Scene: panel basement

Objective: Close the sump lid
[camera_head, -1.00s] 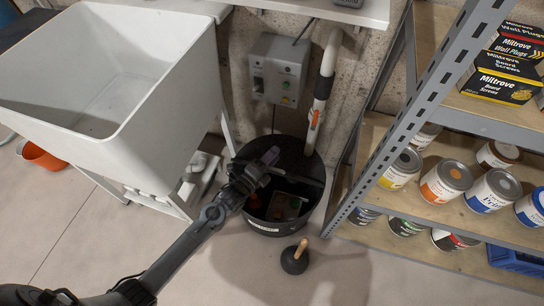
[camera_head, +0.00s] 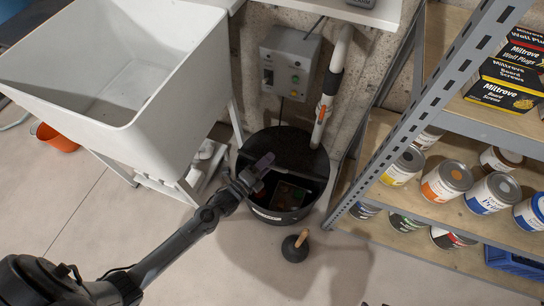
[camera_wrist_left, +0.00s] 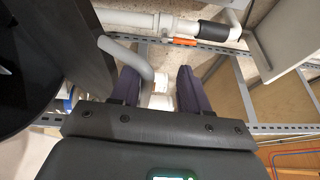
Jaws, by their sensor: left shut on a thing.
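The black round sump (camera_head: 278,216) stands on the floor below the control box. Its front part is open and shows a dark inside with a few small items. The black lid (camera_head: 292,148) covers or stands over the back part; its exact tilt is hard to tell. My left gripper (camera_head: 264,162) is at the left of the lid, over the opening. In the left wrist view its purple fingers (camera_wrist_left: 158,92) are on both sides of a grey curved handle (camera_wrist_left: 138,58), and the dark lid (camera_wrist_left: 30,60) fills the left edge. The gripper is shut on the handle. My right gripper is not in view.
A white sink (camera_head: 150,105) stands left of the sump. A white pipe (camera_head: 335,75) with an orange lever runs down behind it. A plunger (camera_head: 295,247) stands in front. A metal shelf (camera_head: 425,95) with paint cans is close on the right.

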